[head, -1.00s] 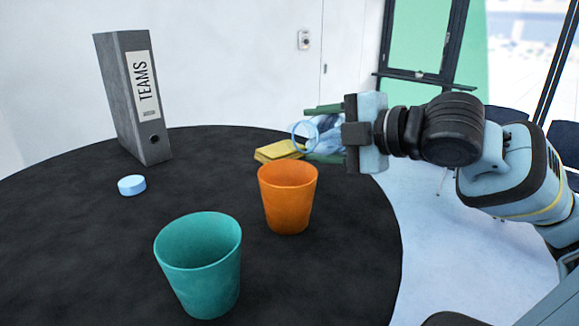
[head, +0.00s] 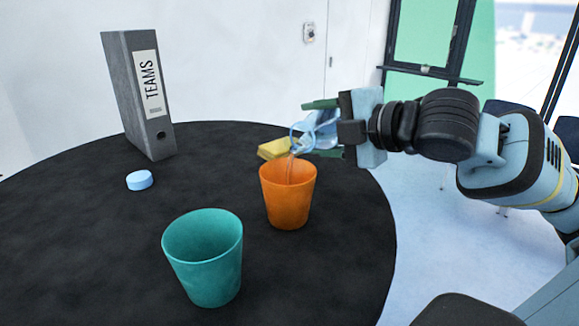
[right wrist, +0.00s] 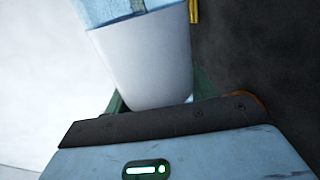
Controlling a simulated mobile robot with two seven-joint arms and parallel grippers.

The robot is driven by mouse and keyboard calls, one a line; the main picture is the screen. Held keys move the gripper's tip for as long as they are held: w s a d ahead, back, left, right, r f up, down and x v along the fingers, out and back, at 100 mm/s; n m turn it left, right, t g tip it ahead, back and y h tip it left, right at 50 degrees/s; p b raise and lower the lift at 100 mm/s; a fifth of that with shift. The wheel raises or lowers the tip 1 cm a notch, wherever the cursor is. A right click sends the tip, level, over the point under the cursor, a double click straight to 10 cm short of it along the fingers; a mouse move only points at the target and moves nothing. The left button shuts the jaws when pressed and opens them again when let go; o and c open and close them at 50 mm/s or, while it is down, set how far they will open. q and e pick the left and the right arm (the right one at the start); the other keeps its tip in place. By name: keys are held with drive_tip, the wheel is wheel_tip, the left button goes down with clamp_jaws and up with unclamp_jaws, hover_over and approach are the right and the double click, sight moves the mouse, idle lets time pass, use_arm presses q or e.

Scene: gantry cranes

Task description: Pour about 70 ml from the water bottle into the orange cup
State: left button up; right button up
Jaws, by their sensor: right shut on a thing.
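The orange cup (head: 287,200) stands upright on the black round table (head: 80,240). My right gripper (head: 322,128) is shut on the water bottle (head: 318,134), a clear bluish bottle that is tilted with its open mouth to the left. The mouth is above the cup's rim, and a thin stream of water falls from it into the cup. The water level inside the cup cannot be seen. In the right wrist view, the bottle's pale lower part (right wrist: 150,60) lies between the fingers. My left gripper is not in view.
A teal cup (head: 203,262) stands in front and left of the orange cup. A light blue cap (head: 139,180) lies at the left. A grey binder (head: 138,95) stands at the back left. A yellow object (head: 277,149) lies behind the orange cup.

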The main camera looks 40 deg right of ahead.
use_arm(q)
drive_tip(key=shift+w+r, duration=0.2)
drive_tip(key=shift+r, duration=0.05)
use_arm(e)
drive_tip(key=shift+w+d+r, duration=0.1)
drive_tip(key=shift+d+r, duration=0.1)
drive_tip(key=shift+d, duration=0.05)
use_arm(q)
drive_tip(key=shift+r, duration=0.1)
use_arm(e)
drive_tip(key=shift+r+n, duration=0.25)
drive_tip(key=shift+n, duration=0.15)
idle(0.9)
